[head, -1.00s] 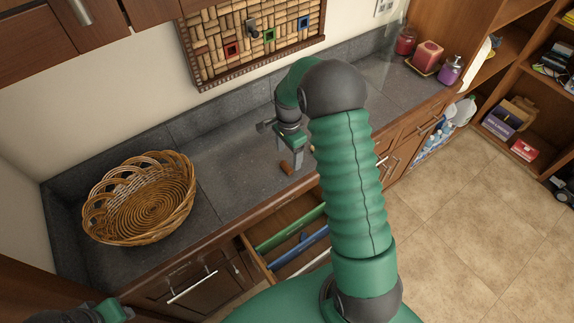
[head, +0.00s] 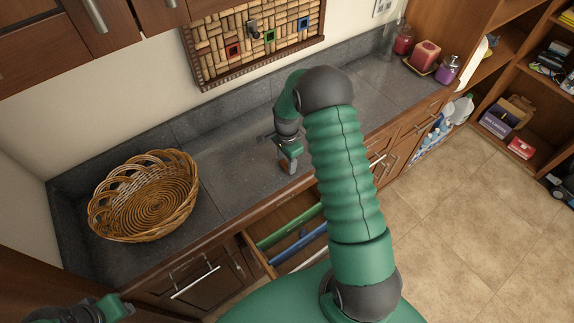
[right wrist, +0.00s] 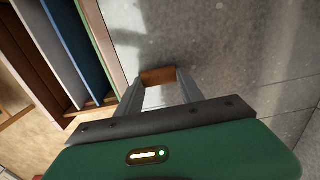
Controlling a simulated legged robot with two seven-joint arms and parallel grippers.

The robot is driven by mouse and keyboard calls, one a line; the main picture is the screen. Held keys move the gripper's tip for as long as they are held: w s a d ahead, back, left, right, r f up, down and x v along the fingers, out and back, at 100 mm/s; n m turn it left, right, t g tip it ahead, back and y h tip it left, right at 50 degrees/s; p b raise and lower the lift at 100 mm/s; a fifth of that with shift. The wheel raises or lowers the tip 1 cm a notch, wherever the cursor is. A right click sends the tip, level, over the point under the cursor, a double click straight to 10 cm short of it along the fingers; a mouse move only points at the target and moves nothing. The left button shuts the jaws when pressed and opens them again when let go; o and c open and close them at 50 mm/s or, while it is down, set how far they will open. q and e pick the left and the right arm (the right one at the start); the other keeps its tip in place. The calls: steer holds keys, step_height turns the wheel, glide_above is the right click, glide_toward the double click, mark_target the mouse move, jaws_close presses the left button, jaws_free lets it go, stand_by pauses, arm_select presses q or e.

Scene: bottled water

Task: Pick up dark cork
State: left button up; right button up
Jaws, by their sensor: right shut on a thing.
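The dark cork (right wrist: 158,76) is a small brown-orange piece. In the right wrist view it sits between the two fingertips of my right gripper, which is shut on it. In the head view my right gripper (head: 289,164) points down at the grey counter (head: 225,160), close to its front edge, and the cork is a small brown patch at the fingertips. I cannot tell whether the cork still touches the counter. My left gripper (head: 88,312) is only partly in view at the bottom left, far from the cork; its jaws are unclear.
A wicker basket (head: 150,200) stands on the counter at left. An open drawer (head: 290,232) with green and blue dividers lies below the front edge. Candles (head: 425,55) stand at the counter's far right. A cork board (head: 255,35) hangs on the wall. Counter between basket and gripper is clear.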

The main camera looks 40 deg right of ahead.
steer(key=shift+a, duration=0.15)
steer(key=shift+c, duration=1.1)
steer(key=shift+r, duration=0.1)
